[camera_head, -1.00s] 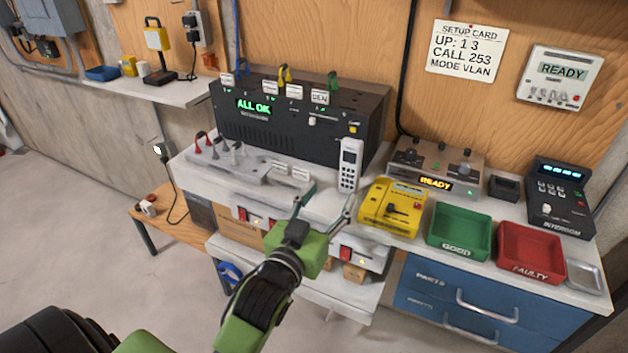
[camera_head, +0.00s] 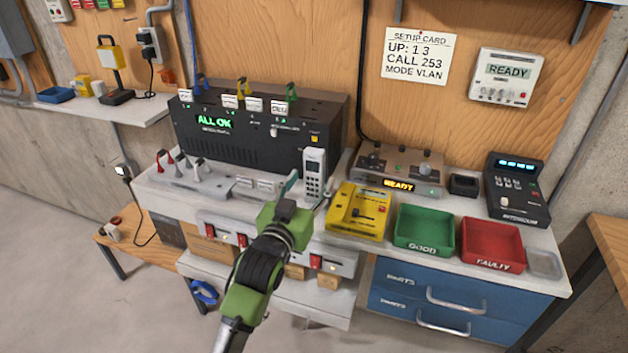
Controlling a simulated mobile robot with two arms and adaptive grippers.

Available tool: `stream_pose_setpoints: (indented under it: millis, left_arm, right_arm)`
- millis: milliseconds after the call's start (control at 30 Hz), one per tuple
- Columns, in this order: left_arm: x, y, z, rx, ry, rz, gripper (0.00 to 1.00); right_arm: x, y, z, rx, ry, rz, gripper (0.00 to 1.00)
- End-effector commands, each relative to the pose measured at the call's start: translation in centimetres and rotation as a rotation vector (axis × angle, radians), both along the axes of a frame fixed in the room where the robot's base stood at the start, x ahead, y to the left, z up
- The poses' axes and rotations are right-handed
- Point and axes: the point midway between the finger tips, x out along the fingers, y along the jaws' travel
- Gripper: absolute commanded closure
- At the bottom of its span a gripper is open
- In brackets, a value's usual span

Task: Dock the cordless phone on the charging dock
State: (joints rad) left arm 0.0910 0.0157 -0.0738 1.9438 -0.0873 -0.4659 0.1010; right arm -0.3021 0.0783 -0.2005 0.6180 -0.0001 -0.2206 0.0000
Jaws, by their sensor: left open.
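The white cordless phone (camera_head: 314,172) stands upright on the bench, in front of the right end of the black panel. Its dark keypad faces me, and I cannot tell what its base rests on. My left gripper (camera_head: 305,187) is open, with its fingers close to the lower part of the phone; I cannot tell whether they touch it. A small black box (camera_head: 464,185), right of the READY unit, looks like the charging dock and appears empty. My right gripper is out of view.
The black ALL OK panel (camera_head: 248,140) stands behind. A yellow device (camera_head: 358,212) is right of the phone, with green (camera_head: 424,229) and red (camera_head: 491,245) bins beyond. The READY unit (camera_head: 398,172) stands behind the yellow device. A lever board (camera_head: 190,178) lies left.

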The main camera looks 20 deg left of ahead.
Motion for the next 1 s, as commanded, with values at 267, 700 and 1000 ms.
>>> stream_pose_setpoints:
  millis: [267,700,1000]
  left_arm:
    - [3.6,0.2,-0.1,0.0,0.0,0.0,0.47]
    - [4.0,0.2,-0.2,0.001,-0.001,0.0,0.78]
    - [4.0,0.2,-0.2,0.001,-0.003,0.0,0.97]
  right_arm:
    - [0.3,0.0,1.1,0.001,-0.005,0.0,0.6]
    - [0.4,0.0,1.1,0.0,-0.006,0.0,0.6]
    - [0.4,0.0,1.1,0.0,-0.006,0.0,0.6]
